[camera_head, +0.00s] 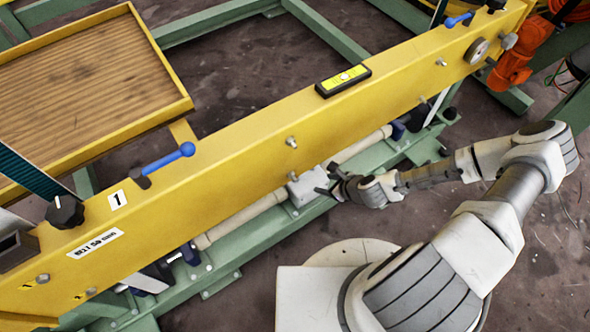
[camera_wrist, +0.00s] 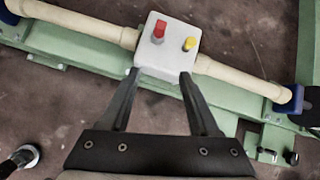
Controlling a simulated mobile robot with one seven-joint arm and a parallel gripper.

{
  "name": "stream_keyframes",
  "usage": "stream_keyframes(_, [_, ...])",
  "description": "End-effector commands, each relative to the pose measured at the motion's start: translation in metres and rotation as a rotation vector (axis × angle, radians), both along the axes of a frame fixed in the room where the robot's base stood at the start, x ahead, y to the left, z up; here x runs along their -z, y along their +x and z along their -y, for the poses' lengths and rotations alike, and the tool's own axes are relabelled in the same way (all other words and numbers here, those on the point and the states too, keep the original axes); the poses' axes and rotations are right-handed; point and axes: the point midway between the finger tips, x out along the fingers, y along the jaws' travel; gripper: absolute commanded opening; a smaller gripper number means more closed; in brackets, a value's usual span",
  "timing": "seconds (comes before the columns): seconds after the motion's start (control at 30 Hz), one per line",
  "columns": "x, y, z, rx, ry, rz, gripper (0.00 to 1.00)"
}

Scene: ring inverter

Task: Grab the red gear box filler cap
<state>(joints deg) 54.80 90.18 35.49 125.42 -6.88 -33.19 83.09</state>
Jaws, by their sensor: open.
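The red gear box filler cap (camera_wrist: 160,28) stands on top of the light grey gear box (camera_wrist: 162,58) in the wrist view, left of a yellow cap (camera_wrist: 189,43). My gripper (camera_wrist: 160,78) is open and empty, its two fingers pointing toward the near side of the gear box. The red cap lies ahead of the fingertips and apart from them. In the head view, the gear box (camera_head: 304,190) sits below the yellow beam, with my gripper (camera_head: 326,180) close at its right. The red cap is not discernible in the head view.
The long yellow beam (camera_head: 235,150) runs above the gear box. Cream shafts (camera_wrist: 90,24) leave both sides of the box over a green frame (camera_wrist: 85,50). A yellow-rimmed wooden tray (camera_head: 80,85) is at upper left. Bare dark floor lies at lower right.

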Motion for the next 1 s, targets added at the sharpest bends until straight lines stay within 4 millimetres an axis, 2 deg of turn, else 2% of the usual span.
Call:
stream_keyframes(0.03, [0.0,0.0,-0.008,0.041,0.034,0.0,0.62])
stream_keyframes(0.2, [0.001,0.006,-0.024,0.16,0.11,0.003,0.62])
stream_keyframes(0.47, [0.005,0.014,-0.036,0.212,0.148,0.014,0.62])
stream_keyframes(0.8, [0.057,0.054,-0.063,0.209,0.145,0.015,0.62])
stream_keyframes(1.0, [0.08,0.075,-0.077,0.21,0.146,0.015,0.62])
